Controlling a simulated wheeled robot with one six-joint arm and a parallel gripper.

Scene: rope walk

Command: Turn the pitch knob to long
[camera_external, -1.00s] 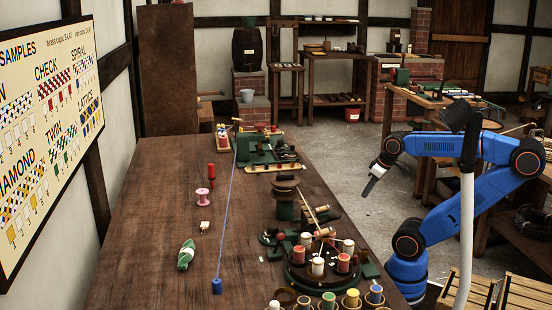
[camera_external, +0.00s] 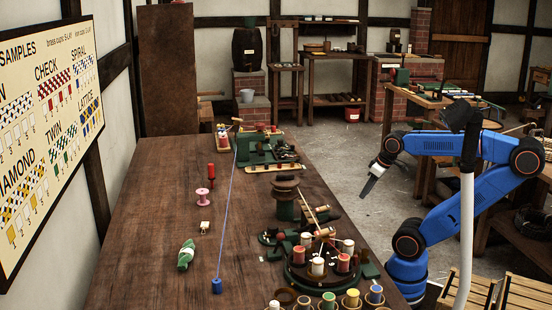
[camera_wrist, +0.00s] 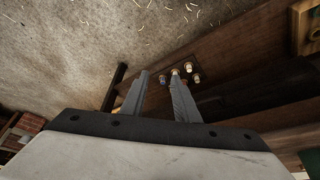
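I cannot pick out a knob marked for pitch, or its setting, in either view. The braiding machine (camera_external: 308,276), a dark round plate with several white and red bobbins, stands at the bench's near right edge. Green machine parts (camera_external: 286,210) with a dark round top stand behind it. My gripper (camera_external: 365,194) hangs in the air to the right of the bench, apart from everything. In the wrist view my gripper (camera_wrist: 159,78) shows two grey fingers with a gap between them and nothing held. Small pale round pieces (camera_wrist: 190,67) show beyond the fingertips; what they are is unclear.
The wooden bench (camera_external: 150,240) has clear room on its left. A green-and-white hank (camera_external: 186,255), a pink spool (camera_external: 202,197) and a blue weight (camera_external: 217,286) on a taut blue cord stand there. Cups of coloured bobbins (camera_external: 352,299) line the near edge.

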